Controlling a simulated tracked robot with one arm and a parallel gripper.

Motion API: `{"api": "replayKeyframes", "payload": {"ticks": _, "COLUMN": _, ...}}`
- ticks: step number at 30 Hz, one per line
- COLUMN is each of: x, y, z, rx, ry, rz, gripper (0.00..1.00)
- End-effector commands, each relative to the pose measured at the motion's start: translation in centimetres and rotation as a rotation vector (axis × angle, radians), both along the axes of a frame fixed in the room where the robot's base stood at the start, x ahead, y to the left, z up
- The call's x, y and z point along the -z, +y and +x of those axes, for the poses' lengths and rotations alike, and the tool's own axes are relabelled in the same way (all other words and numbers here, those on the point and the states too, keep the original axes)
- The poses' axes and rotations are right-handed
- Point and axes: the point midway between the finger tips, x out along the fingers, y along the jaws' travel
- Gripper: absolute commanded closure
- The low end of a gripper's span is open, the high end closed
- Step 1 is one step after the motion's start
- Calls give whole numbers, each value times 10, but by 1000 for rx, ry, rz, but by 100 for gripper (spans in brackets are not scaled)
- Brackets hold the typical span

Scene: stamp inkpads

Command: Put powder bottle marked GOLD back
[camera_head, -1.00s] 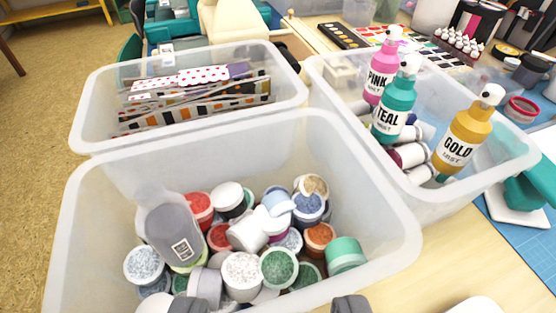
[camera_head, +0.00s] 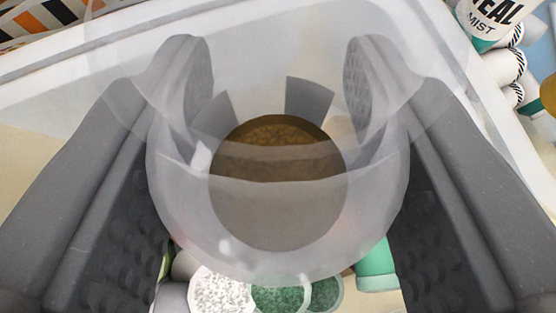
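A translucent round powder bottle (camera_head: 278,215) with brown-gold powder inside is between the two fingers of my gripper (camera_head: 275,70), seen end-on. The dark finger pads press along its left and right sides, so my gripper looks shut on it. No label can be read on it from this side, so the GOLD marking is not visible. The bottle hides much of what lies below it, and the fingers cover both sides of the view.
A clear bin's pale rim (camera_head: 60,75) crosses behind. Below the bottle are jars with white speckled (camera_head: 222,290) and green (camera_head: 280,299) tops. At upper right stand a TEAL MIST bottle (camera_head: 492,16) and white tubes. Striped items (camera_head: 40,16) lie upper left.

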Motion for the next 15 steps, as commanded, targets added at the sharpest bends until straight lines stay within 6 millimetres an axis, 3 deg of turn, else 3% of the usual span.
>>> {"api": "replayKeyframes", "payload": {"ticks": 12, "x": 48, "y": 0, "z": 0, "rx": -1, "ry": -1, "rz": -2, "gripper": 86}}
{"api": "replayKeyframes", "payload": {"ticks": 15, "x": 52, "y": 1, "z": 0, "rx": -1, "ry": -3, "rz": -2, "gripper": 86}}
